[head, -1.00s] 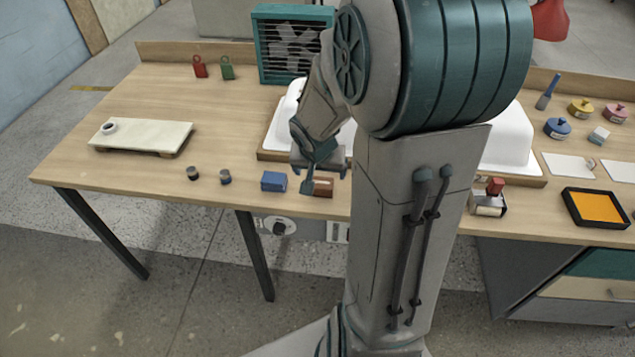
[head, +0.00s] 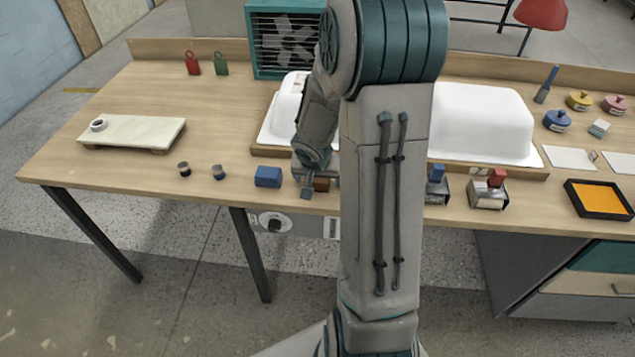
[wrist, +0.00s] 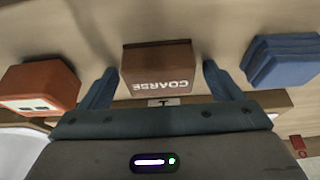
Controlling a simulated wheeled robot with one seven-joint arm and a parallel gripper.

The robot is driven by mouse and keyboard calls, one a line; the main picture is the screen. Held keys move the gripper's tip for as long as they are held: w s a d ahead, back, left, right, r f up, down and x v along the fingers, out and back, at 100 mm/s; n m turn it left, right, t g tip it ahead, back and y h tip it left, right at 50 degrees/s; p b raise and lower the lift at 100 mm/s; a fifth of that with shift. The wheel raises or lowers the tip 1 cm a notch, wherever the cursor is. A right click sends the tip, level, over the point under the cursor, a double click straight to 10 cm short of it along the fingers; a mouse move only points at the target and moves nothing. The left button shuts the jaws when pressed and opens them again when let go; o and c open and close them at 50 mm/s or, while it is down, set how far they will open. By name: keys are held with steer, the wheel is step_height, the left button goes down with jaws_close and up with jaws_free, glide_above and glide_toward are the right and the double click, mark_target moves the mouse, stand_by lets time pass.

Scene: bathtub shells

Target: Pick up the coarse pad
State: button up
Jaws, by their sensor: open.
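The coarse pad is a brown block (wrist: 157,68) with "COARSE" in white letters, upside down in the wrist view. It lies on the wooden table, and in the head view only a small part of it (head: 321,184) shows beside my gripper. My gripper (wrist: 158,85) is open, with one blue-green finger on each side of the pad. Whether the fingers touch it I cannot tell. In the head view my gripper (head: 307,188) is low at the table's front edge, partly hidden by my arm.
A blue block (wrist: 282,60) is close to one finger, and an orange-red block (wrist: 40,86) lies on the other side. White tub shells (head: 482,122) stand behind. Two small dark-topped jars (head: 184,169) and a pale board (head: 135,130) are to the left.

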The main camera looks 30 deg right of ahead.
steer(key=shift+c, duration=0.3)
steer(key=c, duration=1)
steer(key=shift+r, duration=0.15)
steer(key=shift+r+p, duration=0.35)
steer(key=shift+r, duration=0.2)
steer(key=r+p, duration=0.1)
steer(key=r, duration=0.1)
steer(key=d+r+p, duration=0.1)
steer(key=r, duration=0.1)
steer(key=shift+d, duration=0.15)
steer(key=d+r+p, duration=0.3)
steer(key=d+r, duration=0.2)
steer(key=d, duration=0.5)
steer(key=shift+w+d+r, duration=0.2)
steer(key=shift+w+r, duration=0.15)
steer(key=shift+w, duration=0.05)
steer(key=shift+o, duration=0.4)
